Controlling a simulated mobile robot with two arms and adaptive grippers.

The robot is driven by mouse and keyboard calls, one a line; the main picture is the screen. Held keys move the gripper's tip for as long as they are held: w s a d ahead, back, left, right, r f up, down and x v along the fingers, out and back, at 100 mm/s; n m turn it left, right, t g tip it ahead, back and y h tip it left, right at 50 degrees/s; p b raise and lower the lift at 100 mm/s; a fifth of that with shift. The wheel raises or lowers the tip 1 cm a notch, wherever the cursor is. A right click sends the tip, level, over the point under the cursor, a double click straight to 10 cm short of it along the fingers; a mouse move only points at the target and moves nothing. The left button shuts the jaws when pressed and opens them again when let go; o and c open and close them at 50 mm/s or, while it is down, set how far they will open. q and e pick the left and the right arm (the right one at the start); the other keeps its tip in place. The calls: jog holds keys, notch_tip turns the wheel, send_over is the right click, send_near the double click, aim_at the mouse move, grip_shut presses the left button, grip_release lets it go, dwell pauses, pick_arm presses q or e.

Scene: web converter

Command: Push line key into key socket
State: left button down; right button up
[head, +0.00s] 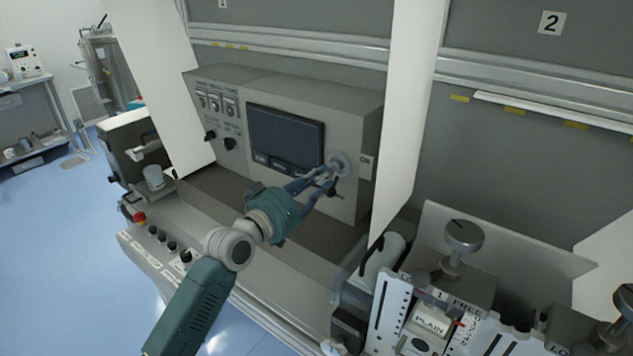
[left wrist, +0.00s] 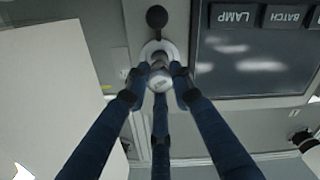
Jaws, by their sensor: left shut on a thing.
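My left gripper (head: 328,176) reaches in from the left to the front of the grey control box, its fingers just before the round pale key socket (head: 342,160) right of the dark screen. In the left wrist view the fingers (left wrist: 159,84) close around a small light-grey cylindrical piece, which I take as the line key (left wrist: 161,80). It lines up with the pale ring of the key socket (left wrist: 150,47) behind it. The fingers hide much of both, and I cannot tell how deep the key sits. My right gripper is not in view.
The grey control box (head: 360,118) carries a dark screen (head: 285,137) beside the socket. A black knob (left wrist: 156,17) is close to the socket. A white upright panel (head: 412,110) stands to the right. A machine with a large round knob (head: 463,235) fills the lower right.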

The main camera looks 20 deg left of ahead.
pick_arm(q)
jog(key=shift+x, duration=0.9)
jog(key=c, duration=1.4)
grip_release()
jog(key=v, duration=1.2)
